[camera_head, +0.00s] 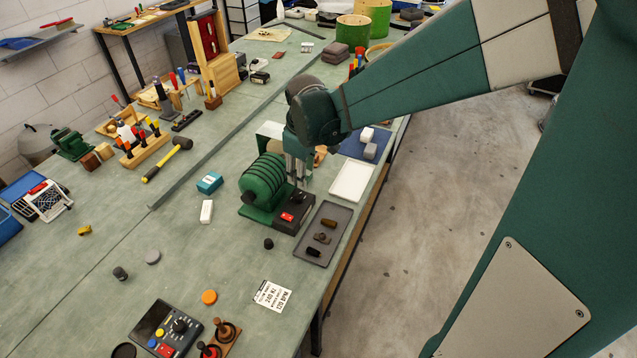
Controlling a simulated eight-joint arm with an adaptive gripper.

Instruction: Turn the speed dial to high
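A green ribbed machine (264,178) stands on the bench with a black control box (288,221) at its right front. A red switch (287,217) shows on the box's top. A small dark knob-like part seems to sit behind the switch, under my fingertips; I cannot make out its markings or setting. My gripper (299,180) points down over the back of the box. Its fingers look close to the box; I cannot tell whether they touch or hold anything. A separate black panel (166,330) at the front also carries a dark dial with a pale pointer (180,325).
A grey tray (330,247) with small dark parts lies right of the machine. A white tray (352,181) is behind it. A white eraser-like block (206,211) and a teal box (209,182) stand to its left. A printed card (272,296) lies in front on clear bench.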

